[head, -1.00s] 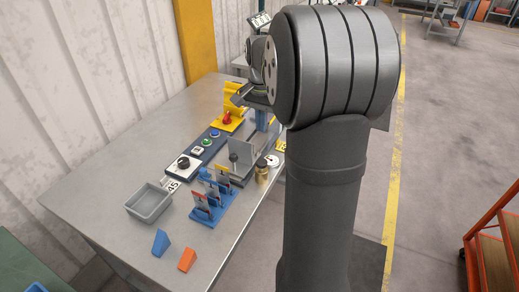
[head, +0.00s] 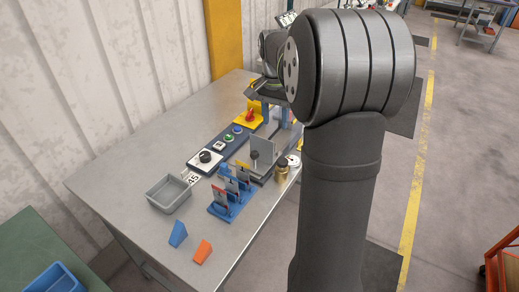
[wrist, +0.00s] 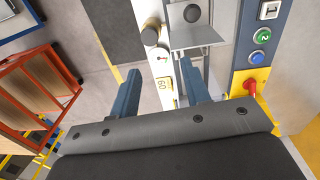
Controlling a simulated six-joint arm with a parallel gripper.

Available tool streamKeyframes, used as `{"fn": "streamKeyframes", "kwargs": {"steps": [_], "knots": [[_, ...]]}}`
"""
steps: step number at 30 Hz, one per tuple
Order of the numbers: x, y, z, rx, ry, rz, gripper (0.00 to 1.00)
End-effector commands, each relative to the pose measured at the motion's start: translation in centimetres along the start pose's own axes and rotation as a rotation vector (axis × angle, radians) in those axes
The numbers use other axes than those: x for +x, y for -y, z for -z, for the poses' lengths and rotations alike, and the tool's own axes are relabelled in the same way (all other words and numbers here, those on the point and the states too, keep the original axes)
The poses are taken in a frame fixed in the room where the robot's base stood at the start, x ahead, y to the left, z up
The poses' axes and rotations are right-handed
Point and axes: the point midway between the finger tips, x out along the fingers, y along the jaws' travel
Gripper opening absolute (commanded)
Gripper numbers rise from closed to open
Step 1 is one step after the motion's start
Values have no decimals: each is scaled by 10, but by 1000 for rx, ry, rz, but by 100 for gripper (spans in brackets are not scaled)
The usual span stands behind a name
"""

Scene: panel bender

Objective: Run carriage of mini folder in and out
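The mini folder on the bench has an upright grey plate (head: 263,148) and a carriage with a black ball knob (head: 254,155). In the wrist view the folder's plate (wrist: 196,38) and the round knob (wrist: 192,13) are at the top, beyond my fingertips. My gripper (wrist: 160,86) is open and empty, its two blue fingers well apart. A small tag reading 60 (wrist: 165,85) and a pale rail show between them. In the head view my gripper (head: 275,108) hangs over the folder's far end, partly hidden by my arm. It is apart from the knob.
A panel with a black rotary knob (head: 205,156) and buttons runs left of the folder, with a red switch on a yellow base (head: 249,117) behind. A brass cylinder (head: 281,173), blue rack (head: 222,207), grey bin (head: 169,196) and two wedges stand nearer. The bench's left side is clear.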

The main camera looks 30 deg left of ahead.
Motion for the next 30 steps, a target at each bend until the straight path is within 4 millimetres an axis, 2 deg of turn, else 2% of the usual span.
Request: {"fn": "streamKeyframes", "kwargs": {"steps": [1, 3, 6, 9, 13, 17, 30], "knots": [[-3, 20, -4, -36, 0, -23, 48], [-8, 43, -9, -73, -2, -61, 48], [-15, 69, -17, -114, -8, -108, 48], [-19, 86, -23, -137, -14, -137, 48], [-15, 90, -25, -143, -16, -151, 48], [2, 86, -24, -142, -14, -151, 48], [96, 72, -22, -143, -13, -150, 48]]}}
